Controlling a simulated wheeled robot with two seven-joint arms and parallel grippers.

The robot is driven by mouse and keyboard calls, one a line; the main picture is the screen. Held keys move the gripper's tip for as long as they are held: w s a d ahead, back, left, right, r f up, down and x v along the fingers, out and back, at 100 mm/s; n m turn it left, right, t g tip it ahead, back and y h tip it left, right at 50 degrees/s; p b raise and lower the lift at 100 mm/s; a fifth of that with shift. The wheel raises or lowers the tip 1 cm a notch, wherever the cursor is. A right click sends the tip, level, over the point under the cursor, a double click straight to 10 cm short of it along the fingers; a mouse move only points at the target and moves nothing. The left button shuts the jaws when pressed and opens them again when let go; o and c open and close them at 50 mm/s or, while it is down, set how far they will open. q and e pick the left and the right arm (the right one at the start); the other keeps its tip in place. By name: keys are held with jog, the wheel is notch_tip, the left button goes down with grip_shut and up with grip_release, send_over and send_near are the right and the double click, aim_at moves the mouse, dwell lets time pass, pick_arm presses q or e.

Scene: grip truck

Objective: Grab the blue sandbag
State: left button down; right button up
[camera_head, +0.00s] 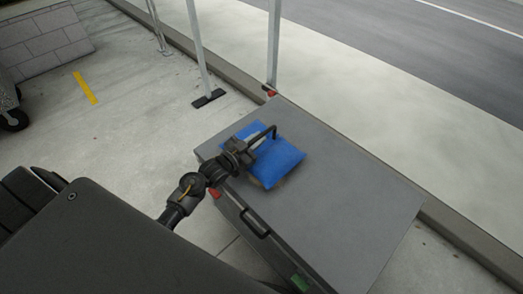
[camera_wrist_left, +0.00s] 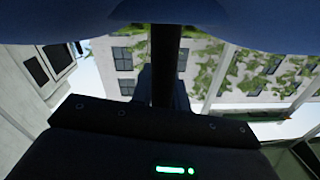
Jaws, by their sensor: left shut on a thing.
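The blue sandbag (camera_head: 281,163) lies on the grey top of a large case (camera_head: 335,215), near its far left corner. My left gripper (camera_head: 262,140) reaches over the sandbag from the left and is shut on it. The sandbag appears to rest on or just above the case top; I cannot tell which. In the left wrist view, blue fabric of the sandbag (camera_wrist_left: 190,12) fills the top edge, close to the camera, with a dark finger running up to it. My right gripper is in neither view.
The case has a handle (camera_head: 255,222) on its near side. Thin metal poles (camera_head: 274,45) stand behind it, with a kerb and road beyond. A block wall (camera_head: 45,40) and a wheeled object (camera_head: 10,105) are at the far left. The case top right of the sandbag is clear.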

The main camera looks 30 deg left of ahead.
pick_arm(q)
jog(key=shift+f, duration=0.1)
jog(key=shift+w+a+r, duration=0.1)
jog(key=shift+w+r, duration=0.1)
jog(key=shift+r, duration=0.1)
jog(key=shift+r, duration=0.65)
jog(key=s+a+r, duration=0.8)
jog(key=a+r, duration=0.3)
jog(key=shift+s+r, duration=0.2)
jog(key=shift+s, duration=0.15)
